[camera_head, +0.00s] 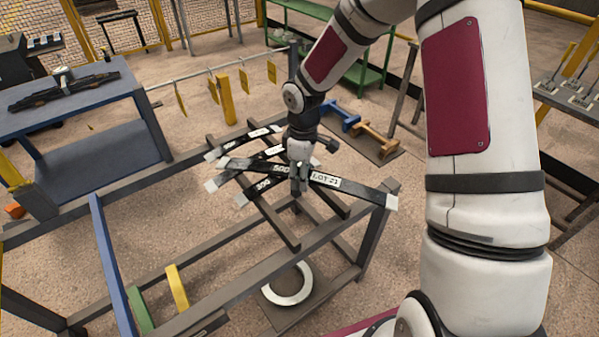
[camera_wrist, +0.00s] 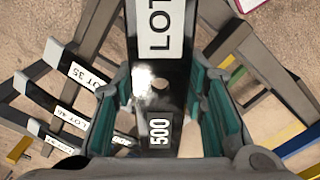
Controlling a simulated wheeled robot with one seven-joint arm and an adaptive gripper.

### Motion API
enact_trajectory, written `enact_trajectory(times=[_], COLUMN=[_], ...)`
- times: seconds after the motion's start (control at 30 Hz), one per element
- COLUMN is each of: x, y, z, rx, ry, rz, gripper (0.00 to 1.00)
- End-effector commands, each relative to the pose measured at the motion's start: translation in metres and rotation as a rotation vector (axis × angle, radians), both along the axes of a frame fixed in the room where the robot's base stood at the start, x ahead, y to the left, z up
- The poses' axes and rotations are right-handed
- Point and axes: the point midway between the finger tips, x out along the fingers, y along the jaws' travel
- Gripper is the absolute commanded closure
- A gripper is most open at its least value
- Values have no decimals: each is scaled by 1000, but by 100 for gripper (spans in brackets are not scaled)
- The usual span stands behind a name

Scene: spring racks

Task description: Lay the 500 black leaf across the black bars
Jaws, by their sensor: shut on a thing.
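The 500 black leaf (camera_head: 352,190) is a long dark strip with white ends and white labels reading 500 and LOT 21. My gripper (camera_head: 299,184) is shut on it near its middle, pointing down. In the wrist view the leaf (camera_wrist: 160,104) runs between the teal finger pads of my gripper (camera_wrist: 160,118). The black bars (camera_head: 277,227) slope across the rack below, and the leaf passes over them at an angle. I cannot tell whether it touches them. Other labelled black leaves (camera_head: 262,192) lie on the bars to its left, partly hidden by it and my gripper.
Blue (camera_head: 109,262), green (camera_head: 139,309) and yellow (camera_head: 177,288) bars cross the rack frame at the front left. A white ring (camera_head: 288,298) sits low beneath the rack. A blue table (camera_head: 85,92) stands at left. A green shelf (camera_head: 360,72) stands behind.

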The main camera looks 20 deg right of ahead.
Motion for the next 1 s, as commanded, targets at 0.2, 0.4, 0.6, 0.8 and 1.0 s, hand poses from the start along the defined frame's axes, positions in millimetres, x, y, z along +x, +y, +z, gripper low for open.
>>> enact_trajectory(times=[0.2,0.4,0.6,0.8,1.0], x=[1,2,2,3,3], y=[1,1,0,0,0], z=[-6,-13,-18,-21,-21], rx=[-1,-2,-4,-5,-5], ry=[-3,-4,-4,-3,-3], rz=[326,613,828,930,947], gripper=[95,95,95,95,95])
